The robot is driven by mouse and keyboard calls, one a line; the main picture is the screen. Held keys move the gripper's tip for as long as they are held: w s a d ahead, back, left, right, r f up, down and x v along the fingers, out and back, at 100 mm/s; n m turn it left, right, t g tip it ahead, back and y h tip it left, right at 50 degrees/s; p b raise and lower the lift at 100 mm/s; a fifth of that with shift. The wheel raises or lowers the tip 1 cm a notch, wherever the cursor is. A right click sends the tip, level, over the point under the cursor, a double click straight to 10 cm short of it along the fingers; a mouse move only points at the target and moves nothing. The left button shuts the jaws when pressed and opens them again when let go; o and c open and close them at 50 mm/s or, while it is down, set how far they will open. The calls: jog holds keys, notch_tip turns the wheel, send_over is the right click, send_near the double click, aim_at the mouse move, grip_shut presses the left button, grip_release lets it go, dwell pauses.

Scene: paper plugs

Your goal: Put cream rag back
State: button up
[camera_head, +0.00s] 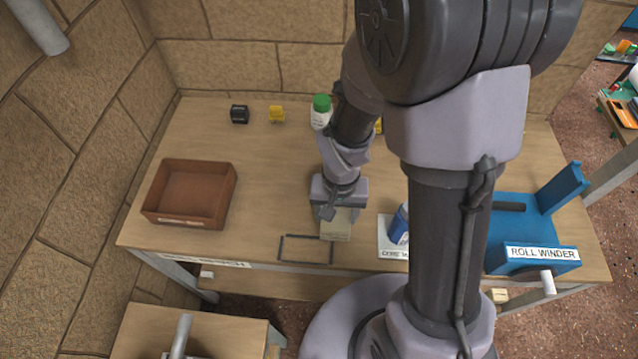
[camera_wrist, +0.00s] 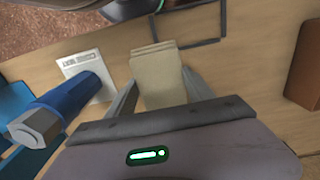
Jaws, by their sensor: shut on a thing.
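The cream rag (camera_head: 337,226) is a folded, layered cream block at the front middle of the bench. My gripper (camera_head: 340,207) points down over it and is shut on it. In the wrist view the rag (camera_wrist: 158,72) sits between the two fingers. Whether it touches the bench top is hard to tell. A dark rectangular outline (camera_head: 282,250) lies on the bench just left of the rag, near the front edge. It also shows in the wrist view (camera_wrist: 221,22), and its inside is bare.
A blue cylinder (camera_head: 399,225) stands on a white labelled card (camera_head: 388,251) right of the rag. A blue roll winder (camera_head: 520,232) is farther right. A brown tray (camera_head: 228,192) is at left. A green-capped bottle (camera_head: 321,112), yellow item (camera_head: 277,114) and black item (camera_head: 239,114) stand behind.

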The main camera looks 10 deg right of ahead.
jog(key=shift+a+f, duration=0.15)
jog(key=w+b, duration=0.1)
jog(key=w, duration=0.4)
jog(key=w+f, duration=0.1)
jog(key=w, duration=0.4)
jog(key=w+a+b, duration=0.1)
jog(key=w, duration=0.4)
jog(key=shift+f+b, duration=0.25)
jog(key=shift+b, duration=0.05)
notch_tip(320, 180, down, 4)
jog(key=shift+r+b, duration=0.15)
jog(key=shift+b, duration=0.95)
jog(key=shift+r, duration=0.15)
jog(key=o, duration=1.3)
